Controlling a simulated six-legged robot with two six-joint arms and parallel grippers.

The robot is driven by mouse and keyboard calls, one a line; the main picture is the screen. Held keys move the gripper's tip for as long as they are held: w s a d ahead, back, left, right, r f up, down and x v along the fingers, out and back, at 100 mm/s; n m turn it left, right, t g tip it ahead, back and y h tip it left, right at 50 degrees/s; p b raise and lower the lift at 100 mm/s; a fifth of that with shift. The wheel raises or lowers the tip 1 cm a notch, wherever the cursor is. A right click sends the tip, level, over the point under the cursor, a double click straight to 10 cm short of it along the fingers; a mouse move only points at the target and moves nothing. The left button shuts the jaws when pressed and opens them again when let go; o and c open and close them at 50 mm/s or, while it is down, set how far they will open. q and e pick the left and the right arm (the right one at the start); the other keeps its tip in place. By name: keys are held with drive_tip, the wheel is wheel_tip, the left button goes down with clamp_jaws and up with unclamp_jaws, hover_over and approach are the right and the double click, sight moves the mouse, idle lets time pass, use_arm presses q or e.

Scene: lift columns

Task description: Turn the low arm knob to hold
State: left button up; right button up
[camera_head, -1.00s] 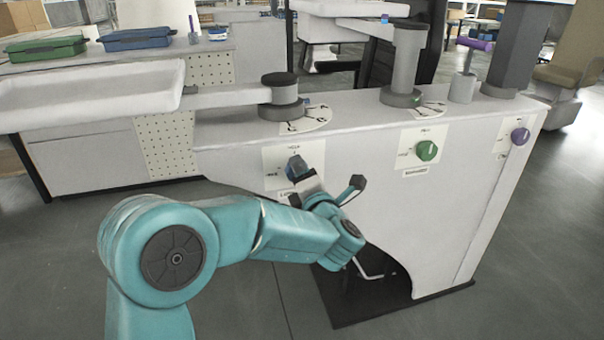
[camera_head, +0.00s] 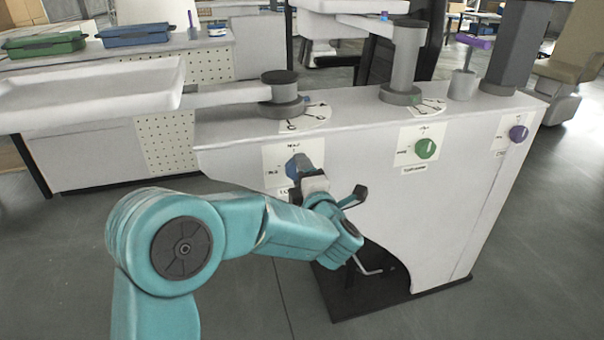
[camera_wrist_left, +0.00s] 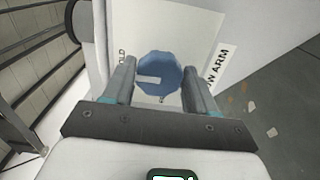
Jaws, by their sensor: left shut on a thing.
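The blue low arm knob (camera_head: 293,166) is on a white label plate on the front of the grey cabinet. In the left wrist view the knob (camera_wrist_left: 172,70) shows a white pointer mark toward the left, on the side of the partly hidden lettering "OLD". The label "OW ARM" (camera_wrist_left: 217,66) runs along its right. My left gripper (camera_head: 301,174) reaches the knob from the front and is shut on it, one finger on each side. The fingers hide part of the plate. My right gripper is not in view.
A green knob (camera_head: 426,149) and a purple knob (camera_head: 519,133) sit farther right on the cabinet (camera_head: 370,150). Above the blue knob, a post carries a low arm with a white tray (camera_head: 90,92). Open floor lies in front at left.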

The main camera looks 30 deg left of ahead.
use_arm(q)
drive_tip(key=shift+f, duration=0.1)
drive_tip(key=o, duration=1)
drive_tip(key=p+v, duration=0.2)
drive_tip(key=v, duration=1.4)
drive_tip(key=shift+s+d, duration=0.15)
drive_tip(key=shift+s, duration=0.05)
